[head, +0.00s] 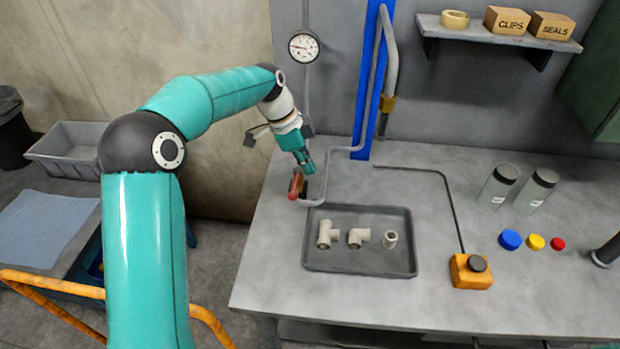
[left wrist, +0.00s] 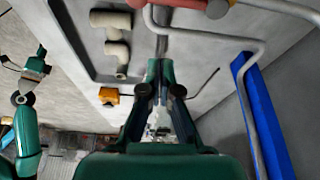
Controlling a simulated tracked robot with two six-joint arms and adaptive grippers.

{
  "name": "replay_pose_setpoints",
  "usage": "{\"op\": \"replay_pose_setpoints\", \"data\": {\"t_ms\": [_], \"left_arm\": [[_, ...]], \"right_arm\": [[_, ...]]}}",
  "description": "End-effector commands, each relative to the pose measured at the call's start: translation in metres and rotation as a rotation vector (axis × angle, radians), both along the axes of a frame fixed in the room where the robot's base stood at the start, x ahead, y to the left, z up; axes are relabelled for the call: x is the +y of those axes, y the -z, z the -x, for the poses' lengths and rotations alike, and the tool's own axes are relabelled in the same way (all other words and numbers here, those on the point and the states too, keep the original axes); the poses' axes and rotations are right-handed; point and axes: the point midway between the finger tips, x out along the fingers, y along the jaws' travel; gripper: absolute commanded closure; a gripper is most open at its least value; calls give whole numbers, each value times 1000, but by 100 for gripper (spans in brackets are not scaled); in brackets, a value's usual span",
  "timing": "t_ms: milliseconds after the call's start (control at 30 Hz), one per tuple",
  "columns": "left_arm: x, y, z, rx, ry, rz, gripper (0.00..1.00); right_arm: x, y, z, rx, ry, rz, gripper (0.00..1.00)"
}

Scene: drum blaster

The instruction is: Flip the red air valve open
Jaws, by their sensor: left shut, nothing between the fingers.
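The red air valve (head: 296,186) sits on the pipe at the back left of the bench, left of the tray. Its red lever (left wrist: 184,3) also shows in the left wrist view, cut off by the top edge. My left gripper (head: 309,167) is shut and empty, just above and right of the valve. In the left wrist view, its fingers (left wrist: 161,68) are together below the lever; I cannot tell whether they touch it. A teal arm at the left of that view seems to be my right one, with its gripper (left wrist: 34,68) small and far from the valve.
A grey tray (head: 339,268) with several pale pipe fittings lies in front of the valve. A bent pipe (head: 329,172) and a blue post (head: 374,82) stand to the right. A gauge (head: 304,46) is on the wall. An orange button box (head: 470,271) stands right of the tray.

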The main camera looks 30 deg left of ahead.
Motion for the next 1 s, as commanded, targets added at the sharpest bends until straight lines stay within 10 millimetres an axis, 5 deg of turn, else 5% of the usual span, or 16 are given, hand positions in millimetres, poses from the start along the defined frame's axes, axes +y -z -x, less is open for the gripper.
{"op": "replay_pose_setpoints", "data": {"t_ms": [300, 1000], "left_arm": [[16, -38, 6, 0, -4, 0, 100], [16, -51, 7, 1, -4, 1, 100]], "right_arm": [[0, 1, 0, 0, 0, 0, 100], [0, -8, 0, 0, 0, 0, 100]]}}
